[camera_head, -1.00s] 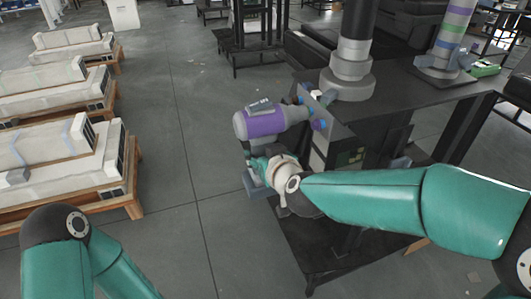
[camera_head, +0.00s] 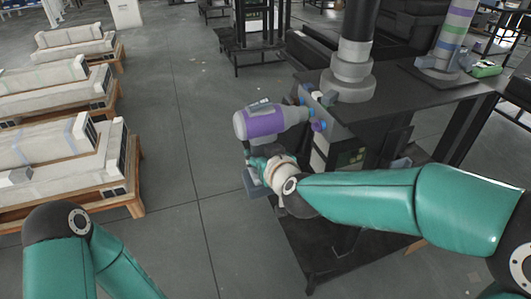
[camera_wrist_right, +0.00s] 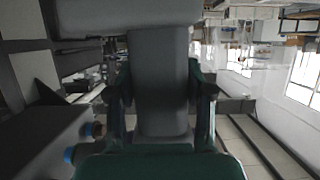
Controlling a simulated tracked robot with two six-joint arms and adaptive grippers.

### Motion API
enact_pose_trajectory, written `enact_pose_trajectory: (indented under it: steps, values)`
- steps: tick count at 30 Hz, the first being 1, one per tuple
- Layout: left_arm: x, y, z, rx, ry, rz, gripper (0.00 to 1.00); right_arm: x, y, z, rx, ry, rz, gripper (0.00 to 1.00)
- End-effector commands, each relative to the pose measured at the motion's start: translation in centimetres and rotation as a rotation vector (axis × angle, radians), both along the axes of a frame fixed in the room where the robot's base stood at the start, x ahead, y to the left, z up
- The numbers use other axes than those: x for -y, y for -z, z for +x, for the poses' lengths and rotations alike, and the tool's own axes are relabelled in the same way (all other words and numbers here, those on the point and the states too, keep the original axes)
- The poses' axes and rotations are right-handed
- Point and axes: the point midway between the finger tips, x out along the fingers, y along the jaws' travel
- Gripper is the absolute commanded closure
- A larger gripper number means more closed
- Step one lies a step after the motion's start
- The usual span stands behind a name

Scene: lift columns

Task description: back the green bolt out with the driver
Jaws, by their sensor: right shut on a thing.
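The driver (camera_head: 264,122), a purple and grey power tool, is held level at the left of the black stand, its nose pointing right toward the bolt panel (camera_head: 340,130). My right gripper (camera_head: 252,160) is shut on its handle, below the body. In the right wrist view, my right gripper's fingers (camera_wrist_right: 160,98) lie on both sides of the grey handle (camera_wrist_right: 160,60). I cannot make out the green bolt; the driver's nose may hide it. Whether the nose touches a bolt is unclear. My left gripper is out of view; only my left arm shows.
Blue bolt heads (camera_head: 319,125) stick out of the panel near the driver's nose; one also shows in the right wrist view (camera_wrist_right: 69,155), beside a tan one (camera_wrist_right: 97,129). Pallets with long crates (camera_head: 60,150) stand at the left. The floor between is clear.

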Motion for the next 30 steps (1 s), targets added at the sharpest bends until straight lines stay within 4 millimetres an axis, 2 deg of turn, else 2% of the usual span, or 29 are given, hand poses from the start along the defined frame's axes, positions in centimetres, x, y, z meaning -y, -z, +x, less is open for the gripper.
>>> enact_pose_trajectory:
  steps: [1,21,30]
  values:
    - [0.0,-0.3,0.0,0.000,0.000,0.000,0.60,0.0,-0.7,0.1,0.012,0.009,0.004,1.00]
    - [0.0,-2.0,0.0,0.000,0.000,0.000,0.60,-3.8,-0.3,-1.2,0.006,-0.005,-0.004,1.00]
    - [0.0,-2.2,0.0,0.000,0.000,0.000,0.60,-4.4,-0.2,-1.4,0.007,-0.004,-0.004,1.00]
